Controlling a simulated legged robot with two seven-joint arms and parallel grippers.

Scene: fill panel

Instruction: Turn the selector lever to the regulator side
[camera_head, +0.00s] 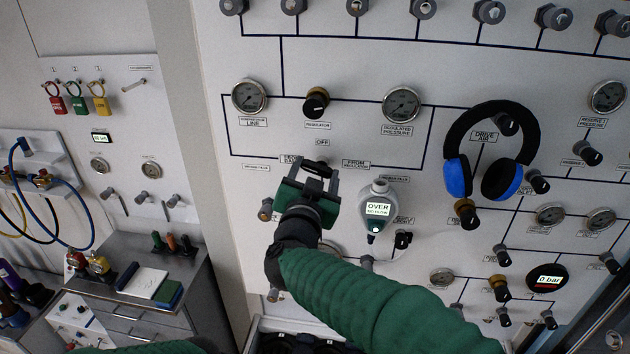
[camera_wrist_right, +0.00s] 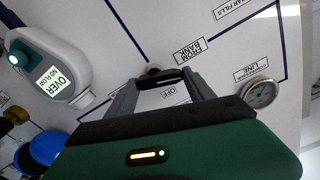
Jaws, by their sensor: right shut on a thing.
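The selector lever (camera_head: 318,168) is a black handle on the white panel, just below the OFF label (camera_head: 322,142). The FROM REGULATOR label (camera_head: 356,164) is to its right. A label on its left is partly covered by my gripper. My right gripper (camera_head: 309,178) is shut on the lever, its fingers on either side of it. In the right wrist view the black handle (camera_wrist_right: 168,76) sits between the fingertips, near the FROM BANK label (camera_wrist_right: 191,50) and the OFF label (camera_wrist_right: 171,91). The lever's pointing direction is not clear. My left gripper is out of view.
A grey meter reading OVER (camera_head: 378,208) hangs close to the right of my gripper. Blue-and-black ear defenders (camera_head: 491,140) hang farther right. A black regulator knob (camera_head: 316,103) and gauges are above. A drawer cabinet (camera_head: 150,290) stands at left.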

